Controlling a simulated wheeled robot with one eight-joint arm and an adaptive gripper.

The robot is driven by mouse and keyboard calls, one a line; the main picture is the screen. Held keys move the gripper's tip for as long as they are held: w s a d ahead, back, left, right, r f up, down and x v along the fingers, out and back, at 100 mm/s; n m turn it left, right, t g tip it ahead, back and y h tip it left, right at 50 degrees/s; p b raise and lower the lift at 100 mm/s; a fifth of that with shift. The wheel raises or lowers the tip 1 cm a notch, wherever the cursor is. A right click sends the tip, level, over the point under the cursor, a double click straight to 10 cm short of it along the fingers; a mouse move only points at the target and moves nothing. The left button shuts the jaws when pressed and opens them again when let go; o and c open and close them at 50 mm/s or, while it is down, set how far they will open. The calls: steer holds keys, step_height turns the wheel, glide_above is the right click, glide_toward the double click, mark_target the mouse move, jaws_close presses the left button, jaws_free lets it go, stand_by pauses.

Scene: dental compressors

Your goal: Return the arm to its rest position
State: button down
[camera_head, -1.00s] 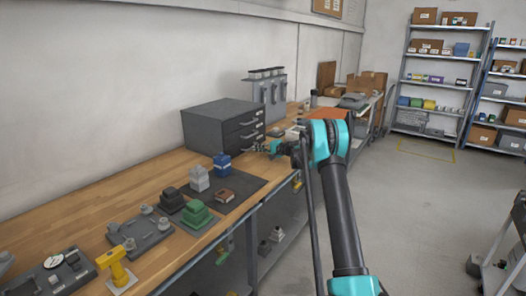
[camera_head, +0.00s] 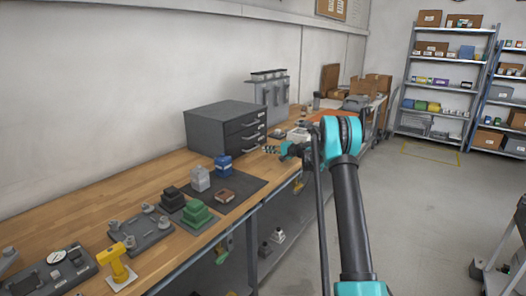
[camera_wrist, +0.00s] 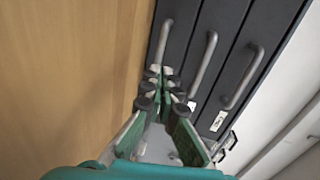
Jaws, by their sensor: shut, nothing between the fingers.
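My arm (camera_head: 350,210) reaches forward along the front of the wooden workbench. My gripper (camera_head: 268,149) is beside the front of the dark drawer cabinet (camera_head: 207,132), above the bench. In the wrist view my gripper (camera_wrist: 160,80) has its fingertips together, with nothing between them. The cabinet's drawer fronts and handles (camera_wrist: 203,64) show just beyond and to the right of the fingers. The drawers look closed. I cannot tell whether the fingertips touch the cabinet.
Shelves (camera_head: 440,88) stand far back. The floor (camera_head: 420,215) to the right is open.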

steer(key=v, duration=0.7)
steer(key=shift+s, duration=0.1)
steer(key=shift+s+d, duration=0.2)
steer(key=shift+d, duration=0.1)
steer(key=shift+s+r, duration=0.15)
steer(key=shift+s, duration=0.1)
steer(key=s+h, duration=0.1)
steer(key=s, duration=0.3)
steer(key=s+n+g+h, duration=0.1)
steer(key=s, duration=0.4)
steer(key=s+a+r+n+g+h, duration=0.1)
steer(key=s, duration=0.3)
steer(key=shift+s+r, duration=0.1)
steer(key=shift+s, duration=0.1)
steer(key=s+d+f+n+g+h, duration=0.1)
steer(key=s+d+f+h, duration=0.2)
steer(key=s, duration=1.2)
steer(key=s+d+f+n+g+h, duration=0.1)
steer(key=s+d+f+n+h, duration=0.1)
steer(key=s, duration=1.3)
steer(key=s+d+f+n+h, duration=0.2)
steer(key=s+d+f+h, duration=0.2)
steer(key=s, duration=1.1)
step_height(320, 180, down, 2)
steer(key=d, duration=0.2)
steer(key=shift+s+d+f+g+h, duration=0.15)
steer(key=shift+s+d+g+h, duration=0.15)
steer(key=shift+g+h, duration=0.1)
steer(key=shift+a, duration=0.1)
